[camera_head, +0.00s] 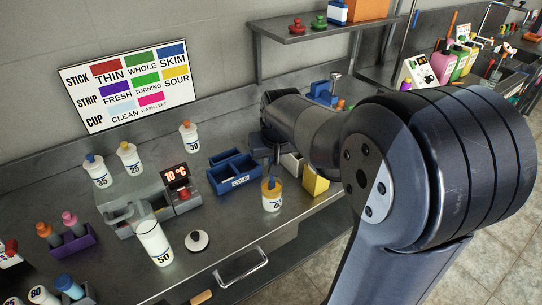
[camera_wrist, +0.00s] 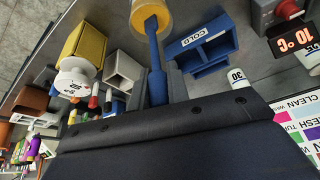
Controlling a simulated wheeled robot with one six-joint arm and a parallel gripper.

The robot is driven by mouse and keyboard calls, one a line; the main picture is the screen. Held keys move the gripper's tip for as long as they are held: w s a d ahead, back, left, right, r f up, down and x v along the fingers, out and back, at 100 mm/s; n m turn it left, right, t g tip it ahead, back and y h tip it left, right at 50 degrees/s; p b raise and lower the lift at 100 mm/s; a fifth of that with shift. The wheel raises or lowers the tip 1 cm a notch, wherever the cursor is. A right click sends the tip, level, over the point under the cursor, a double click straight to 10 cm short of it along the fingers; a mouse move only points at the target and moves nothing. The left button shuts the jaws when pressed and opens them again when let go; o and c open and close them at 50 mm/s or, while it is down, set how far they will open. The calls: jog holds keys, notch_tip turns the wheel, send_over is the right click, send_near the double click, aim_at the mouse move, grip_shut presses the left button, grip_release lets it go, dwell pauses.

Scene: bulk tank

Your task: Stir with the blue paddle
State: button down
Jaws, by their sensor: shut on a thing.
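A blue paddle (camera_wrist: 156,60) is in my gripper (camera_wrist: 157,90), which is shut on its shaft. In the head view a cup marked 40 (camera_head: 271,203), with a yellow-orange upper part, stands on the counter just below my gripper (camera_head: 271,157). A bit of blue shows at that cup's top. I cannot tell how deep the paddle sits in the cup. My arm hides part of the counter behind it.
A blue divided tray (camera_head: 236,181), labelled COLD in the wrist view, is left of the cup; a yellow box (camera_head: 315,182) is right. A 10 °C display (camera_head: 176,173), a 50 container (camera_head: 154,247) and cups 35 (camera_head: 100,175), 25 (camera_head: 130,160) and 30 (camera_head: 189,138) stand further left.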

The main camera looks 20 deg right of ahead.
aim_at(272, 196)
jog(key=shift+f+b, duration=1.45)
jog(key=shift+f, duration=0.65)
jog(key=shift+a, duration=0.1)
